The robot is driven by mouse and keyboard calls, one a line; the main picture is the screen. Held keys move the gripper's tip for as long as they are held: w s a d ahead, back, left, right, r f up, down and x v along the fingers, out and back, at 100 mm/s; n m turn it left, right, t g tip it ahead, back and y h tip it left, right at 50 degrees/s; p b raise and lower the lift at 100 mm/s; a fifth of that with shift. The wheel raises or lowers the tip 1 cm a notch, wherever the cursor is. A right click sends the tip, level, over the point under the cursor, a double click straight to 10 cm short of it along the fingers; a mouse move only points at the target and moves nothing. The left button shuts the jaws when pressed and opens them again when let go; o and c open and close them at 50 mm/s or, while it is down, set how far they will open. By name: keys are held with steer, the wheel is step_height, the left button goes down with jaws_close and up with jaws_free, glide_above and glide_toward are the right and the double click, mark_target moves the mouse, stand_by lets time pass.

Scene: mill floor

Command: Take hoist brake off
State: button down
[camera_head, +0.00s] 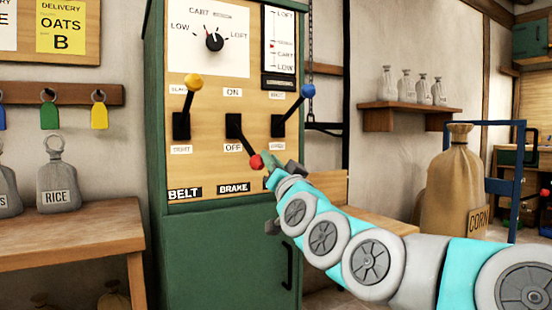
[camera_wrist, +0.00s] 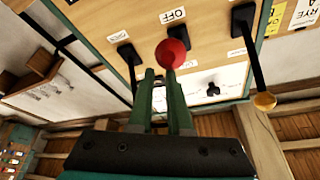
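The brake lever (camera_head: 245,143) sits in the middle of the panel, between the ON and OFF plates and above the BRAKE plate. It slants down past OFF to its red knob (camera_head: 256,162). In the wrist view the red knob (camera_wrist: 172,50) is at my fingertips, over the end of one finger, near the OFF plate. My gripper (camera_head: 272,168) is beside the knob, to its right in the head view. In the wrist view my gripper (camera_wrist: 162,76) shows a narrow gap between its two green fingers, with nothing visible between them. Whether a finger touches the knob is unclear.
The belt lever with a yellow knob (camera_head: 193,82) stands left, pointing up; a lever with a blue knob (camera_head: 308,91) stands right, also up. A CART dial (camera_head: 214,42) is above. A table with a RICE weight (camera_head: 58,184) is left; a CORN sack (camera_head: 455,190) is right.

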mark_target(262, 169)
steer(key=shift+w+a+f+g, duration=0.1)
steer(key=shift+a+f+g, duration=0.1)
steer(key=shift+a+f, duration=0.4)
steer(key=shift+w+a+f+g, duration=0.1)
steer(key=shift+a+f+g, duration=0.1)
steer(key=shift+f, duration=0.7)
steer(key=shift+d, duration=0.15)
steer(key=s+d+r, duration=0.2)
steer(key=d+r, duration=0.1)
steer(key=d, duration=0.1)
steer(key=s+d+f, duration=0.2)
steer(key=s+f, duration=0.2)
steer(key=f, duration=0.1)
steer(key=shift+s+f+t, duration=0.25)
steer(key=shift+s+t, duration=0.1)
steer(key=shift+t, duration=0.05)
